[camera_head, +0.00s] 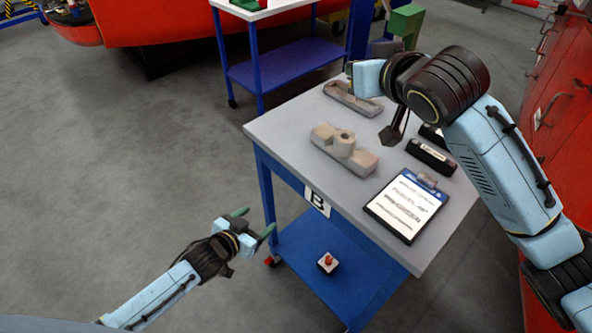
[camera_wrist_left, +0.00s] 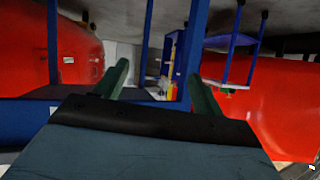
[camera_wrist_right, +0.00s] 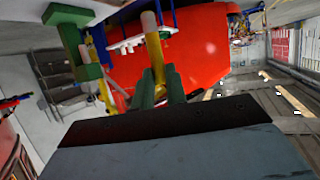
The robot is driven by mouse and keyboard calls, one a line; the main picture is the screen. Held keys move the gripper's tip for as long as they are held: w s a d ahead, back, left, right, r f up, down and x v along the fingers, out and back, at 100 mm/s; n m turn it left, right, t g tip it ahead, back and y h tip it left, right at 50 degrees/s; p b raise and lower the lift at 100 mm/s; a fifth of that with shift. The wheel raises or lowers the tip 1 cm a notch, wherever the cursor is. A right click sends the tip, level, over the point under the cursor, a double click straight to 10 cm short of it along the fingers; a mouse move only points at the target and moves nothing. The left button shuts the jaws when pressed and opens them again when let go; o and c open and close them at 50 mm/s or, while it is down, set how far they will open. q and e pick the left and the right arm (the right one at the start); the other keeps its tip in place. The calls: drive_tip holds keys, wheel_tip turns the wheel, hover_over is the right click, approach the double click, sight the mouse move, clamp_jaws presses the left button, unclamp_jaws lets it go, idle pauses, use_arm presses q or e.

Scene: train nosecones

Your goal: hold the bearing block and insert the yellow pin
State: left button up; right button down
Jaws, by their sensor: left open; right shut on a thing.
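The beige bearing block (camera_head: 330,135) lies on the table, with a round raised boss and a hole in its top. My left gripper (camera_head: 254,222) is open and empty, low beside the table's left edge and apart from the block. Its two green fingers stand apart in the left wrist view (camera_wrist_left: 160,85). My right gripper (camera_wrist_right: 160,88) is shut on the yellow pin (camera_wrist_right: 153,52), which has a pale upper end and stands out from between the green fingers. In the head view the right wrist is above the table's far side; its fingers and the pin are hidden there.
On the grey table (camera_head: 290,128) are a shallow beige tray (camera_head: 368,106), a clipboard (camera_head: 405,205) and black labelled boxes (camera_head: 432,157). A small box with a red button (camera_head: 328,263) sits on the lower blue shelf. Floor left of the table is clear.

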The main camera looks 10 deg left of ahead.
use_arm(q)
drive_tip(key=w+d+r+t+h, duration=0.15)
drive_tip(key=d+r, duration=0.35)
drive_tip(key=r, duration=0.5)
drive_tip(key=m+h, duration=0.2)
drive_tip(key=h, duration=0.3)
approach(337, 144)
drive_tip(key=shift+t, duration=0.45)
drive_tip(key=x, duration=1)
drive_tip(key=shift+d+f, duration=0.15)
drive_tip(key=shift+f, duration=0.2)
drive_tip(key=shift+w, duration=0.1)
drive_tip(key=c, duration=1.4)
drive_tip(key=shift+c, duration=0.2)
use_arm(e)
drive_tip(key=f, duration=0.4)
drive_tip(key=f+n+g+y, duration=0.1)
drive_tip(key=f, duration=0.3)
drive_tip(key=f+n+y, duration=0.1)
drive_tip(key=f, duration=0.3)
drive_tip(key=shift+d+f, duration=0.2)
drive_tip(key=shift+f, duration=0.2)
